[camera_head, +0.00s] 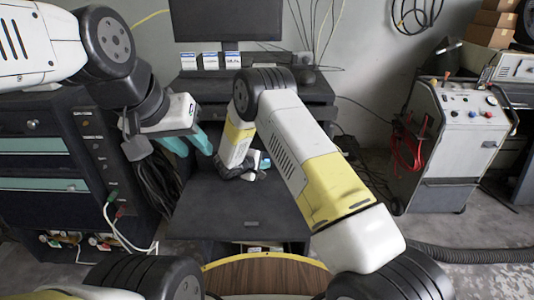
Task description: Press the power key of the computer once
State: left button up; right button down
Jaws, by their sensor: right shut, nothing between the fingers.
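A black monitor (225,18) stands at the back on a dark cabinet. I cannot make out the power key of the computer; my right arm covers part of the cabinet. My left gripper (197,153) is at the left, in front of the cabinet, with its two teal fingers apart and nothing between them. My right gripper (263,161) is over the back of the dark pull-out shelf (235,207), below the desk top. It is small and partly hidden by its own arm, and it is shut and empty.
Small white-and-blue boxes (210,61) stand below the monitor. A dark drawer cabinet (40,150) with a connector panel and cables is at the left. A grey wheeled machine (460,145) with red cables is at the right. A round wooden seat (265,277) is in front.

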jog(key=shift+s, duration=0.8)
jog(key=shift+s, duration=2.5)
